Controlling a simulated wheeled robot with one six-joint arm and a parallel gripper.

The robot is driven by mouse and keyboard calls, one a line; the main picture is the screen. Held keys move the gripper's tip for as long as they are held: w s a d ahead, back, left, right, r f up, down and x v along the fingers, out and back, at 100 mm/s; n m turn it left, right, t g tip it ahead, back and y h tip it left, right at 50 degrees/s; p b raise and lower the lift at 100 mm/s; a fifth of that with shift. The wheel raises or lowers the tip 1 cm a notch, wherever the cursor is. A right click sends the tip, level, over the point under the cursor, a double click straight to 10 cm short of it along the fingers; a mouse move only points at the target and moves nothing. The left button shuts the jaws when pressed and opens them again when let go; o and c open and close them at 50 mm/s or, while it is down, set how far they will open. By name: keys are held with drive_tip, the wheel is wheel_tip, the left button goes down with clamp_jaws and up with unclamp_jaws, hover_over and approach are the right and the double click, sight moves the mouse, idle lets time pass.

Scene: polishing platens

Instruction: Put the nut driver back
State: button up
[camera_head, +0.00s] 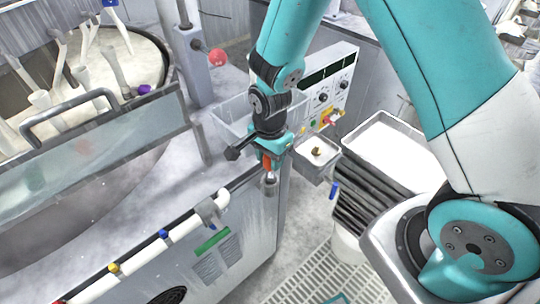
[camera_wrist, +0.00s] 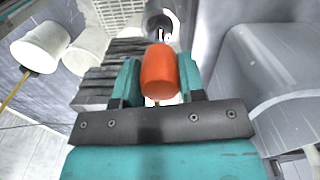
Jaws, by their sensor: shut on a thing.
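The nut driver has an orange handle (camera_head: 267,162), which also shows large in the wrist view (camera_wrist: 160,72). My gripper (camera_head: 270,153) is shut on the handle. In the head view the handle hangs below my gripper, above the right end of the polishing machine's front. A grey metal cylindrical part (camera_head: 270,185) shows just below the handle; I cannot tell whether it is the driver's end or a holder. In the wrist view a pale round shape lies beyond the handle, partly hidden by it.
A grey bracket (camera_head: 209,211) sits on the white pipe along the machine front. A small grey tray (camera_head: 316,169) with a brass-coloured piece stands right of my gripper, below the control panel (camera_head: 338,88). A stack of dark trays (camera_head: 370,196) stands further right. Grated floor lies below.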

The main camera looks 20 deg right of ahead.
drive_tip(key=o, duration=1)
wheel_tip(320, 180, up, 2)
drive_tip(key=shift+p, duration=0.35)
wheel_tip(320, 180, up, 11)
drive_tip(key=b, duration=0.3)
drive_tip(key=s+a+r+n+y, duration=0.1)
drive_tip(key=s+r+n, duration=0.2)
drive_tip(key=s+n, duration=0.3)
drive_tip(key=s+a+r+n+y, duration=0.1)
drive_tip(key=s+a+r+n, duration=0.1)
drive_tip(key=s+r+n, duration=0.2)
drive_tip(key=s+a+r+n+y, duration=0.1)
drive_tip(key=s+r+n+y, duration=0.1)
drive_tip(key=s+n, duration=0.6)
drive_tip(key=shift+s+a+r+n, duration=0.15)
drive_tip(key=shift+r+n, duration=0.2)
drive_tip(key=shift+n, duration=0.2)
drive_tip(key=shift+s+a+r+n, duration=0.15)
drive_tip(key=shift+r+n, duration=0.15)
drive_tip(key=shift+n, duration=0.25)
